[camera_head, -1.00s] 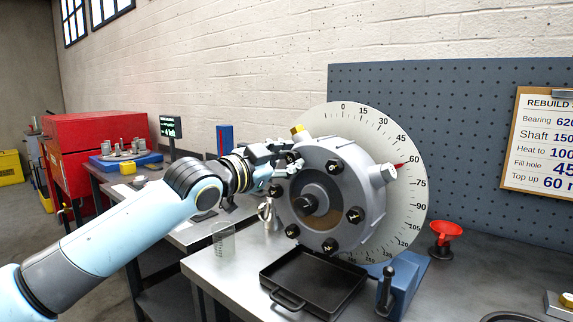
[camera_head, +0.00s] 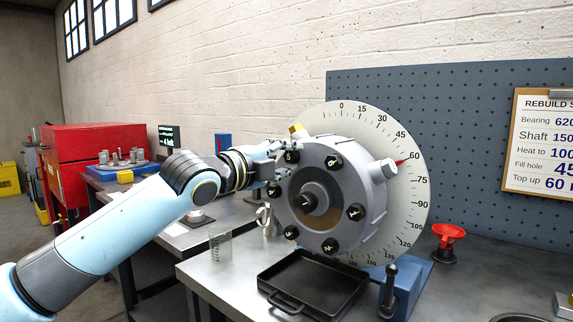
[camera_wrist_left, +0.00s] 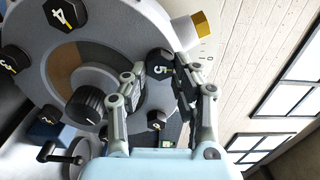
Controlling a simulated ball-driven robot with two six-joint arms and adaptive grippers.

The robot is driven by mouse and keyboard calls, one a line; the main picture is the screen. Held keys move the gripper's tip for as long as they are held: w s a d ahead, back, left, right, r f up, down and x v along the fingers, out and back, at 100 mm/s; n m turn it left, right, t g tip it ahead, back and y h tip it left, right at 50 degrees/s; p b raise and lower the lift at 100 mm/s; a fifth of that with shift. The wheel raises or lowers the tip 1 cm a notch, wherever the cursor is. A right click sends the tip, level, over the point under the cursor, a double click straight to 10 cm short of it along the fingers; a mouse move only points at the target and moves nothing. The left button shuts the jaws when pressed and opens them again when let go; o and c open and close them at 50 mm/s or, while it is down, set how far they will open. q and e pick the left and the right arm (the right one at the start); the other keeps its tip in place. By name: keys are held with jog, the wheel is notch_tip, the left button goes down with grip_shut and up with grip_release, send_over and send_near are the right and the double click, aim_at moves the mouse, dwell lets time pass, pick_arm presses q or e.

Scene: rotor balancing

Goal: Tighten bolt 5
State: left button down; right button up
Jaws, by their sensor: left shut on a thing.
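The grey round rotor housing (camera_head: 346,216) stands upright in front of a white degree dial (camera_head: 410,215), with several black numbered bolts around its face. Bolt 5 (camera_head: 291,157) is at its upper left, and in the left wrist view bolt 5 (camera_wrist_left: 160,66) lies between my fingers. My left gripper (camera_head: 277,160) reaches in from the left and is shut on bolt 5; it also shows in the left wrist view (camera_wrist_left: 158,84). The red pointer (camera_head: 401,162) is near 60 on the dial. My right gripper is not in view.
A black tray (camera_head: 310,284) lies on the bench below the housing. A clear beaker (camera_head: 220,244) stands to its left and a red funnel (camera_head: 446,238) to the right.

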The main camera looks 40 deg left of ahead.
pick_arm(q)
jog(key=m, duration=0.2)
jog(key=m+b, duration=0.1)
jog(key=m, duration=0.1)
jog(key=m+b, duration=0.1)
jog(key=m, duration=0.1)
jog(key=shift+f, duration=0.4)
jog(key=m+b, duration=0.2)
jog(key=m, duration=0.4)
jog(key=shift+a, duration=0.2)
jog(key=c, duration=1)
grip_release()
jog(key=shift+c, duration=0.2)
jog(key=s, duration=0.7)
jog(key=shift+s+a, duration=0.25)
